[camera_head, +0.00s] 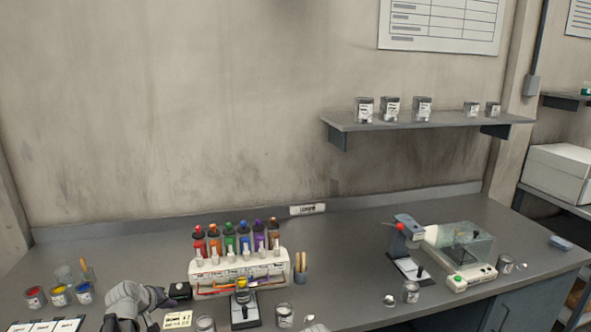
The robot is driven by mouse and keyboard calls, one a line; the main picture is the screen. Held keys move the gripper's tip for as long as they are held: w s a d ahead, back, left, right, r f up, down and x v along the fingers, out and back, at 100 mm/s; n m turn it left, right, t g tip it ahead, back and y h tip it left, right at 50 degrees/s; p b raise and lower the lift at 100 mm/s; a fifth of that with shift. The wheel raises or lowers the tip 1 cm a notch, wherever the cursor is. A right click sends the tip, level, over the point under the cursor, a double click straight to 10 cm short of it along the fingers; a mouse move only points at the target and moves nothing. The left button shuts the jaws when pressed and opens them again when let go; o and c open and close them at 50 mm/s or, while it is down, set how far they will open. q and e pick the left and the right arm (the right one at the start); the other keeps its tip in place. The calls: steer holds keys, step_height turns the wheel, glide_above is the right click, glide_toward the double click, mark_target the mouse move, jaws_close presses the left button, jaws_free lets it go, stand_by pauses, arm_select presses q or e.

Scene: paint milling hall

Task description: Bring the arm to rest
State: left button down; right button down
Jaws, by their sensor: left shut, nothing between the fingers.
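My left arm reaches in at the bottom left of the head view, low over the grey bench (360,235). Its gripper (158,298) is shut and empty, near a small black box (180,291) and a cream note card (177,319). I cannot tell whether it touches either one. The fingertips are small and hard to make out. My right gripper is not in view.
A white rack (238,272) of coloured bottles stands right of the gripper, with a small black stand (244,310) before it. Open paint cans (59,295) stand to the left. A machine with a clear cover (466,247) stands at the right.

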arm_select(q)
steer(key=s+d+f+m+g, duration=0.25)
steer(key=s+d, duration=0.25)
steer(key=d, duration=0.4)
steer(key=s+d+f+m+g, duration=0.1)
steer(key=s+d+m+g, duration=0.15)
steer(key=s+d, duration=0.45)
steer(key=s+d+f+m+g, duration=0.1)
steer(key=s+d+f+m, duration=0.15)
steer(key=d, duration=0.85)
steer(key=s+d+m+g+y, duration=0.2)
steer(key=s+d+m, duration=0.1)
steer(key=s, duration=0.8)
steer(key=shift+d+r+y, duration=0.35)
steer(key=shift+d+y, duration=0.05)
steer(key=shift+d, duration=0.35)
